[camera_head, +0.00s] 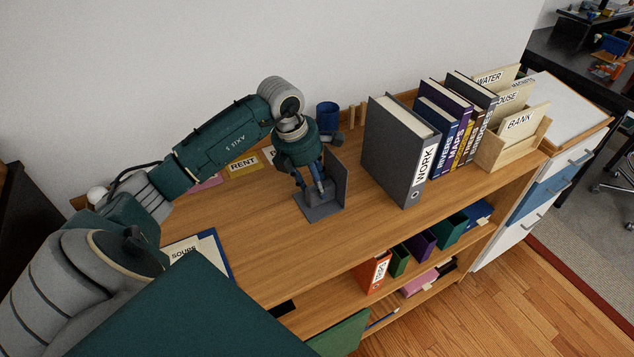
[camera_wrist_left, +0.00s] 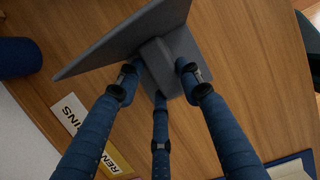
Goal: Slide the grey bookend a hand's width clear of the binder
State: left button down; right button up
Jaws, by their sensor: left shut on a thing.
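The grey bookend (camera_head: 341,177) stands upright on the wooden shelf top, its base plate flat on the wood. The grey binder labelled WORK (camera_head: 392,160) stands to its right, with a strip of bare wood between them. My left gripper (camera_head: 318,188) is shut on the bookend, low down near its base. In the left wrist view the blue fingers (camera_wrist_left: 157,85) close around the grey block on the bookend (camera_wrist_left: 125,38), whose upright plate slants across the top. My right gripper is not in view.
Books (camera_head: 447,125) and a wooden letter sorter (camera_head: 516,143) stand right of the binder. A blue cup (camera_head: 327,115) is behind the bookend. A RENT card (camera_head: 243,164) lies behind the gripper, and a SOUPS folder (camera_head: 195,252) lies at front left. Bare wood lies left of the bookend.

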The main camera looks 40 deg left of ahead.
pick_arm(q)
jog(key=shift+w, duration=0.1)
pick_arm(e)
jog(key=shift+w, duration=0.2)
pick_arm(q)
jog(key=c, duration=1.1)
grip_release()
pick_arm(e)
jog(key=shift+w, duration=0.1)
pick_arm(q)
jog(key=shift+r, duration=0.1)
jog(key=v, duration=1.2)
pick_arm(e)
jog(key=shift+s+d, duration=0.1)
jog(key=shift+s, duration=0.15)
